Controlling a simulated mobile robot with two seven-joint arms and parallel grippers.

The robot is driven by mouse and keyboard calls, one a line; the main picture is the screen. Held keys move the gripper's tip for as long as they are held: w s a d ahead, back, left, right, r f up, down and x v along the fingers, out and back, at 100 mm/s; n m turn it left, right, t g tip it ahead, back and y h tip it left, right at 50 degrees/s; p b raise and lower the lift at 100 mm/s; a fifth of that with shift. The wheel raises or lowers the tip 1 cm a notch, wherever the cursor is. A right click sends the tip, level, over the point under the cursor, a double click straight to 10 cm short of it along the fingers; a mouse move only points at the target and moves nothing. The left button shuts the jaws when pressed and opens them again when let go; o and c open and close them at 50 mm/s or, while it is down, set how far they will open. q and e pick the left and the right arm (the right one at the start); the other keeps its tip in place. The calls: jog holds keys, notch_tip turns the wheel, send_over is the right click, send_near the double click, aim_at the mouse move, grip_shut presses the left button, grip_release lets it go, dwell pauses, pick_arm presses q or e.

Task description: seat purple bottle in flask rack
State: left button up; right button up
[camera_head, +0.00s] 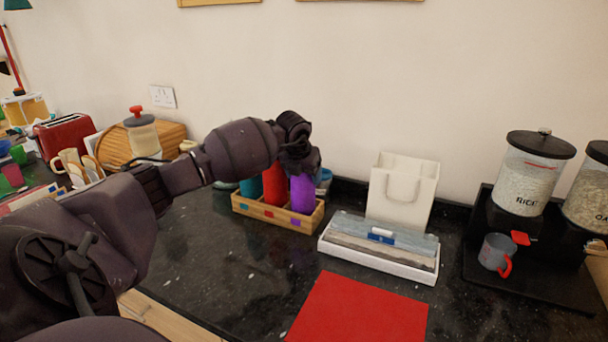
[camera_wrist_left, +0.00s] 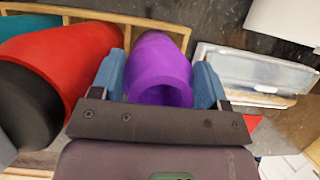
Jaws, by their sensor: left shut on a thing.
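The purple bottle (camera_head: 302,194) stands roughly upright at the right end of the wooden flask rack (camera_head: 275,217). Its lower end appears to be inside the right compartment, behind the front wall; whether it touches the bottom is hidden. My left gripper (camera_head: 300,168) is shut on the bottle's upper part from above. In the left wrist view the two blue fingers (camera_wrist_left: 158,82) lie on either side of the purple bottle (camera_wrist_left: 162,58), with the rack's rim (camera_wrist_left: 130,17) around its far end. My right gripper is not in view.
A red bottle (camera_head: 275,185) and a teal bottle (camera_head: 250,187) stand in the rack left of the purple one. A white tray (camera_head: 378,259) and a white bag (camera_head: 402,190) are to the right. A red mat (camera_head: 358,311) lies in front. Dark counter in front of the rack is clear.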

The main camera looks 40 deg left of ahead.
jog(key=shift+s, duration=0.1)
pick_arm(q)
jog(key=shift+f, duration=0.25)
jog(key=o, duration=1)
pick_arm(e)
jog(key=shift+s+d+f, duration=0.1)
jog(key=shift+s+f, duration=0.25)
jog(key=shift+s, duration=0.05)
pick_arm(q)
jog(key=shift+r, duration=0.1)
jog(key=v, duration=1.2)
jog(key=shift+r, duration=0.15)
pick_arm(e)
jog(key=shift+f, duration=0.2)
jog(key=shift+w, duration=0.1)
